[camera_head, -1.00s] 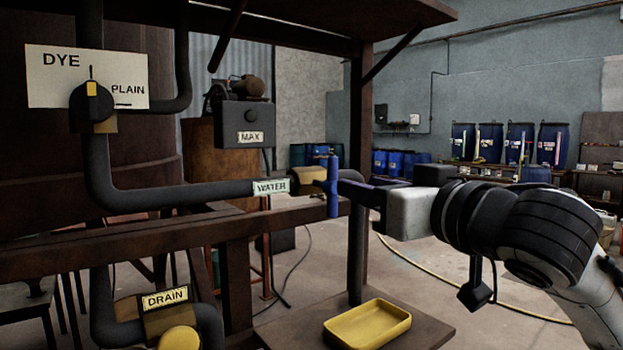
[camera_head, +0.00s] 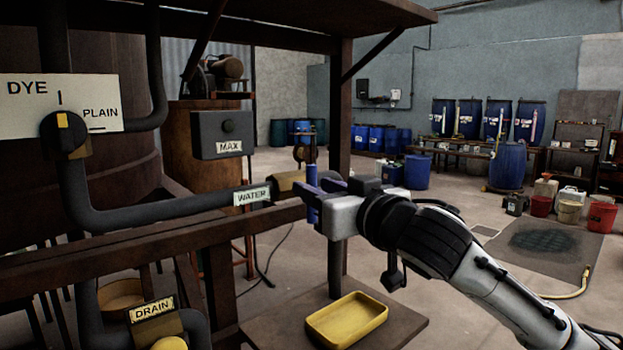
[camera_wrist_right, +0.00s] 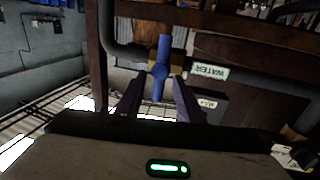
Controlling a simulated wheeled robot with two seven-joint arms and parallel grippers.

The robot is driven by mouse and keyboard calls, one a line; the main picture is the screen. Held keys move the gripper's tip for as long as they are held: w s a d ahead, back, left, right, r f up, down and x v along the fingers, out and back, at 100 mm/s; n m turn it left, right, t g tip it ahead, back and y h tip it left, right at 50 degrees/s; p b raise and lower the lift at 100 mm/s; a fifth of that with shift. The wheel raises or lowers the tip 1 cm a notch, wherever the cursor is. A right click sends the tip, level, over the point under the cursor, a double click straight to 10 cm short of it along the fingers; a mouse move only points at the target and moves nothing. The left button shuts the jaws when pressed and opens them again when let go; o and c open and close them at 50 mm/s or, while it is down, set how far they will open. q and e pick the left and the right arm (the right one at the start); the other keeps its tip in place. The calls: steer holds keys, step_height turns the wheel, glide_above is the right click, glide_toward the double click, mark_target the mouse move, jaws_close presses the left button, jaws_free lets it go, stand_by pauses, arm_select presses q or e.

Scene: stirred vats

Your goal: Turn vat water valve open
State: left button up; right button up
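The water valve has a blue bar handle (camera_head: 311,180) standing upright at the end of the pipe, beside the "WATER" label (camera_head: 252,196). My right gripper (camera_head: 322,190) is at the handle, coming from the right. In the right wrist view the blue handle (camera_wrist_right: 161,68) stands upright with a round hub, in front of and between the tips of my right gripper (camera_wrist_right: 158,84). The dark purple fingers are apart, with gaps visible on both sides of the handle. In the head view the fingers partly hide the handle. My left gripper is not in view.
The dye valve (camera_head: 63,133) and drain valve (camera_head: 168,343) are on the left. A grey "MAX" box (camera_head: 222,134) hangs behind the pipe. A rusty post (camera_head: 341,120) stands close behind my gripper. A yellow tray (camera_head: 346,318) lies below.

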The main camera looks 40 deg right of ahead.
steer(key=shift+w+d, duration=0.1)
steer(key=shift+w, duration=1.1)
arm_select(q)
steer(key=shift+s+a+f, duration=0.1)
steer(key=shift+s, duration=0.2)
arm_select(e)
steer(key=shift+w, duration=0.1)
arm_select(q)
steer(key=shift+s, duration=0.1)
arm_select(e)
jaws_close()
